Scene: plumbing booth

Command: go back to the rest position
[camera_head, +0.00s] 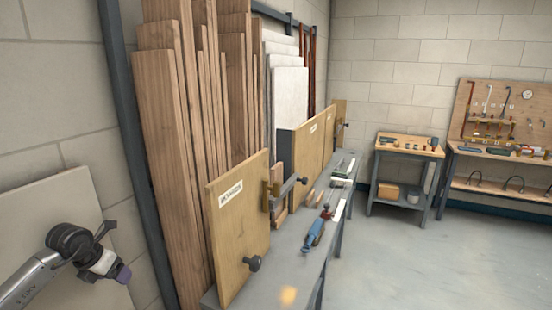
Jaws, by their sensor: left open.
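My left gripper (108,254) is at the lower left of the head view, at the end of my grey arm. It is open, with nothing seen between its fingers. It appears in front of a pale panel (60,215) by the wall, clear of the bench. I cannot tell how far it is from the panel. My right gripper is out of view.
A long grey bench (290,262) runs along the left wall, with a blue tool (318,228) on it. Upright wooden boards (165,130) and a labelled wooden panel (238,225) stand there. A small table (408,145) is farther back. Open floor (430,260) is at right.

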